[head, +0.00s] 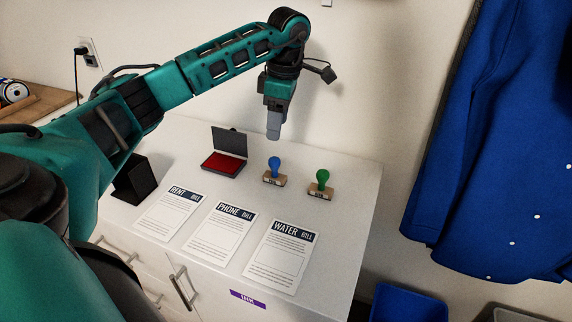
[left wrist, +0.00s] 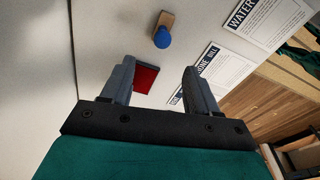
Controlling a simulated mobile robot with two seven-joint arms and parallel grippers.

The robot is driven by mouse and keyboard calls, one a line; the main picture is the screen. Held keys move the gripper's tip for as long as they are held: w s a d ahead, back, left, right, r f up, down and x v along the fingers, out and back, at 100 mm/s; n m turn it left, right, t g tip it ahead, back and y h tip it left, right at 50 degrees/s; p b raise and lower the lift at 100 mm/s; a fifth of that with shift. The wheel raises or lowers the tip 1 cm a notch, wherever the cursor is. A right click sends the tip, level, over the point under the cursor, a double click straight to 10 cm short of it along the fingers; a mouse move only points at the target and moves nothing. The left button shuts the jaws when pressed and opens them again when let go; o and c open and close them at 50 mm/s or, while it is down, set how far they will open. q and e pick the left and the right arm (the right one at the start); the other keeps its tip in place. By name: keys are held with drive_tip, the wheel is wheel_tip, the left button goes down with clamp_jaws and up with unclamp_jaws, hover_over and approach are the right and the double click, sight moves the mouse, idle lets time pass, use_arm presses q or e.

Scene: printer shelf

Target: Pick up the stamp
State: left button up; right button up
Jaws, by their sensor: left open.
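A stamp with a blue knob (head: 274,166) stands upright on the white cabinet top, and it also shows in the left wrist view (left wrist: 162,37). A second stamp with a green knob (head: 322,178) stands to its right. My left gripper (head: 273,128) hangs pointing down above the cabinet, over and slightly behind the blue stamp, apart from it. In the left wrist view my left gripper (left wrist: 158,78) has its two fingers spread, with nothing held between them. The blue stamp lies beyond the fingertips there. My right gripper is in neither view.
An open ink pad (head: 223,164) with a raised dark lid sits left of the blue stamp. Rent, phone and water bills (head: 280,256) lie along the front. A black stand (head: 136,180) is at the left. A blue coat (head: 490,140) hangs at the right, above a blue bin (head: 408,304).

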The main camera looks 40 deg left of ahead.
sight(274, 159)
use_arm(q)
drive_tip(key=f, duration=0.7)
drive_tip(key=shift+s+a, duration=0.3)
drive_tip(key=shift+s, duration=0.1)
drive_tip(key=shift+a+f+b, duration=0.15)
drive_tip(key=shift+f+b, duration=0.25)
drive_tip(key=shift+f, duration=2.5)
drive_tip(key=shift+c, duration=0.3)
drive_tip(key=c, duration=1)
